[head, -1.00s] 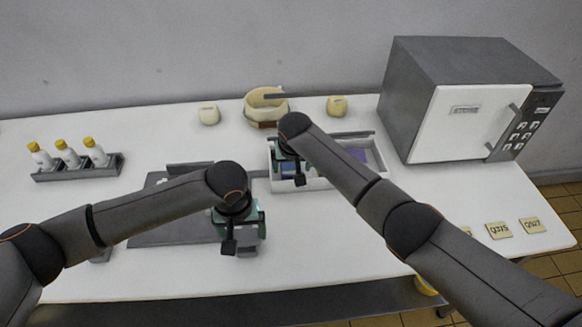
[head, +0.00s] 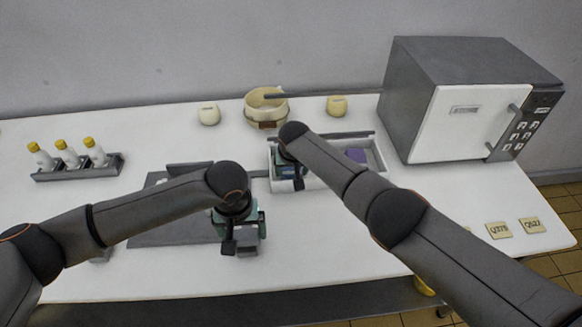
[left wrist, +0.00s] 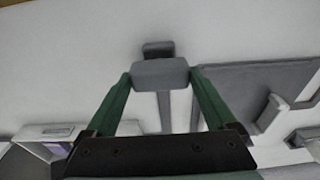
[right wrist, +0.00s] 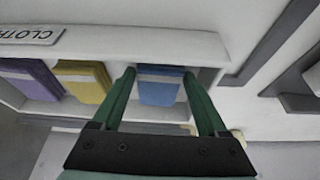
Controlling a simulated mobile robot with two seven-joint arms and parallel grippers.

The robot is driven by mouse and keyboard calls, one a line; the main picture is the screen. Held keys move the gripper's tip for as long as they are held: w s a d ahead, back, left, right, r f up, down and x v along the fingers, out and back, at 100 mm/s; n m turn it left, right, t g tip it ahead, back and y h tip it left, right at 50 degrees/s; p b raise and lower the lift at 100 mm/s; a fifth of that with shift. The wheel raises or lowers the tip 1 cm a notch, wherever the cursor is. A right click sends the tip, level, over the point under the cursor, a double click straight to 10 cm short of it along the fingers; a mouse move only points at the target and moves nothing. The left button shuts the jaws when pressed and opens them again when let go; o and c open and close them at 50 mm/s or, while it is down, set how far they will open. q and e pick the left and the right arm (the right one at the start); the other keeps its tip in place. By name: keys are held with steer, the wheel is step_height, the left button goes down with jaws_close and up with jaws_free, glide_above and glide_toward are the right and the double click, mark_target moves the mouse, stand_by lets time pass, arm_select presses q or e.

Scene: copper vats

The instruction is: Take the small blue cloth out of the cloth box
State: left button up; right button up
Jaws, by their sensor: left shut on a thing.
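The cloth box (right wrist: 125,108) is a white open tray with a label. Folded purple (right wrist: 30,78), yellow (right wrist: 85,82) and blue (right wrist: 160,88) cloths stand in a row inside it in the right wrist view. My right gripper (right wrist: 159,74) is open, with one finger on each side of the blue cloth. In the head view my right gripper (head: 292,175) is at the box's left end and partly hides that cloth. My left gripper (left wrist: 160,75) is shut on a grey block-like thing (left wrist: 160,71), over the table's front part.
A dark grey mat (head: 160,235) lies left of the box. A rack with several yellow-capped bottles (head: 68,158) stands at far left. A cream pot (head: 266,104) stands behind the box, and a microwave (head: 465,115) at right.

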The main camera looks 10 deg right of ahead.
mark_target(292, 173)
steer(key=c, duration=0.9)
steer(key=shift+o, duration=0.2)
step_height(292, 173, up, 17)
steer(key=s+r, duration=0.3)
steer(key=s, duration=1.3)
stand_by(0.7)
